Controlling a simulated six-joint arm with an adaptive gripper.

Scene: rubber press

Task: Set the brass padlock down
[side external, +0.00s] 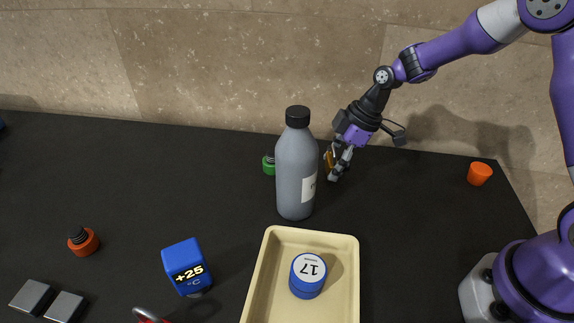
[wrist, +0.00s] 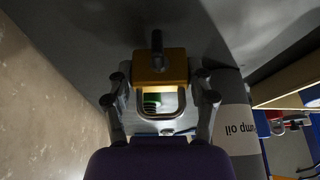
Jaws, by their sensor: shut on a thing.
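The brass padlock (wrist: 160,66) is between the two fingers of my gripper (wrist: 160,98) in the wrist view, its yellow body at the fingertips and its grey shackle towards the palm. In the side view my gripper (side external: 338,168) points down just right of the grey bottle, low over the black table. A sliver of the padlock (side external: 329,163) shows there beside the fingers. My gripper is shut on the padlock. Whether the padlock touches the table cannot be told from these views.
The grey bottle (side external: 296,170) with a black cap stands close left of my gripper. A green item (side external: 268,164) is partly behind it. A cream tray (side external: 350,290) holding a blue container (side external: 308,275) lies in front. An orange cup (side external: 480,173) stands right. Table between gripper and cup is clear.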

